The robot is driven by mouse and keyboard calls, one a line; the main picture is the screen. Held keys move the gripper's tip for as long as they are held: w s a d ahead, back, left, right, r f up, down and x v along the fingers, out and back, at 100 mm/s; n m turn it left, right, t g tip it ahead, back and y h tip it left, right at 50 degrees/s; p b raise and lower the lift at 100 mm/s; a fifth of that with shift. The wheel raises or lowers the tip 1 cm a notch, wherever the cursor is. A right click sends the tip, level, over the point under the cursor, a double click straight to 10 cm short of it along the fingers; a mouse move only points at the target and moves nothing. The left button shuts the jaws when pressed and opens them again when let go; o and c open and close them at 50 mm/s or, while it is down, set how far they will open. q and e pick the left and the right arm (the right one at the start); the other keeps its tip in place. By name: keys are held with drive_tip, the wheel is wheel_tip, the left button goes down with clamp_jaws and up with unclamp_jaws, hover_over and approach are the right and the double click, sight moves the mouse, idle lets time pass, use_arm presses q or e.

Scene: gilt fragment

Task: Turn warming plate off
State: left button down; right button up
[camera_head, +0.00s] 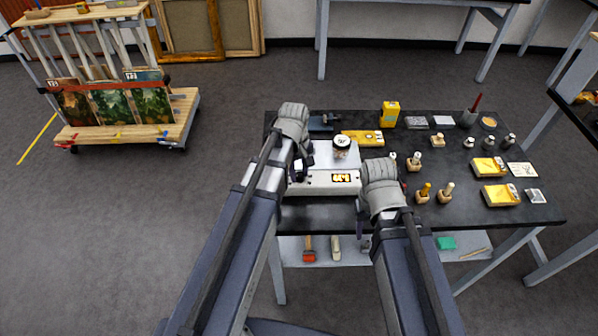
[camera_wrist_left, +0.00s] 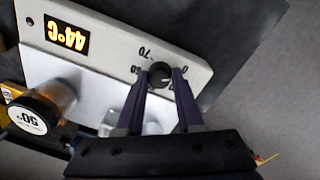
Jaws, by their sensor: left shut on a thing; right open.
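The warming plate (camera_head: 316,184) stands at the left front of the dark table, with a lit display (camera_head: 345,178) on its front panel. In the left wrist view the panel (camera_wrist_left: 118,42) shows upside down; the display (camera_wrist_left: 66,36) reads about 44 °C. A black dial knob (camera_wrist_left: 160,74) sits on the panel, with printed numbers around it. My left gripper (camera_wrist_left: 162,82) has its two fingers on either side of the knob, shut on it. In the head view my left gripper (camera_head: 298,170) largely hides the knob. My right gripper (camera_head: 362,208) is open at the panel's right end, partly hidden by its wrist.
A jar with a white lid (camera_head: 342,142) stands on the plate; its lid (camera_wrist_left: 27,115) seems to read 50°. Yellow boxes (camera_head: 490,167), brushes (camera_head: 423,193) and small bottles (camera_head: 509,141) fill the table's right side. A lower shelf (camera_head: 350,250) holds several tools.

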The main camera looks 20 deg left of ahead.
sight(298, 176)
use_arm(q)
drive_tip(key=shift+n, duration=0.7)
drive_tip(key=c, duration=0.8)
unclamp_jaws()
drive_tip(key=shift+r, duration=0.1)
drive_tip(key=r+p, duration=0.7)
drive_tip(key=p, duration=0.1)
drive_tip(key=shift+s+a+r, duration=0.15)
drive_tip(key=shift+s+r, duration=0.1)
drive_tip(key=shift+r, duration=0.1)
